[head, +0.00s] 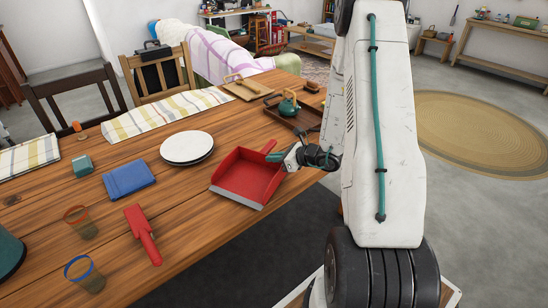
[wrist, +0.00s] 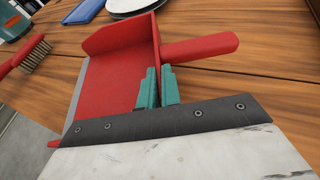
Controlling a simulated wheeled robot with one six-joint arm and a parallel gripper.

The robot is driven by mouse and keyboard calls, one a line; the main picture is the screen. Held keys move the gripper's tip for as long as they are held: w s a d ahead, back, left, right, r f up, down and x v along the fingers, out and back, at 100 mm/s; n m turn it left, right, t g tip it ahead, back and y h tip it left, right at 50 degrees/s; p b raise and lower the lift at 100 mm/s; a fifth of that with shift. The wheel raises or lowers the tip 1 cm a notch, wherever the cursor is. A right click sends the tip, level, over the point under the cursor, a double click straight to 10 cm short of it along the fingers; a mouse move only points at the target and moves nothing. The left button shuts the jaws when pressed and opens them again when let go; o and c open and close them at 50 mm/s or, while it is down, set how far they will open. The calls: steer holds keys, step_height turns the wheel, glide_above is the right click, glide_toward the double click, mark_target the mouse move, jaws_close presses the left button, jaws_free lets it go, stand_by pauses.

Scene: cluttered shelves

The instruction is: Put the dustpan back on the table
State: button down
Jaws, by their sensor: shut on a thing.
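My gripper (head: 277,157) is at the dustpan's right side. In the wrist view its teal fingers (wrist: 158,80) are shut on the dustpan's side wall near the handle. I cannot tell whether the pan touches the wooden table (head: 190,225) or hangs just above it. The fingertips' contact is partly hidden.
A tray with a teal teapot (head: 289,105) is behind my gripper. Bare wood lies between brush and dustpan.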

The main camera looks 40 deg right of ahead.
steer(key=shift+f, duration=0.55)
steer(key=c, duration=1.5)
jaws_free()
steer(key=shift+f, duration=0.1)
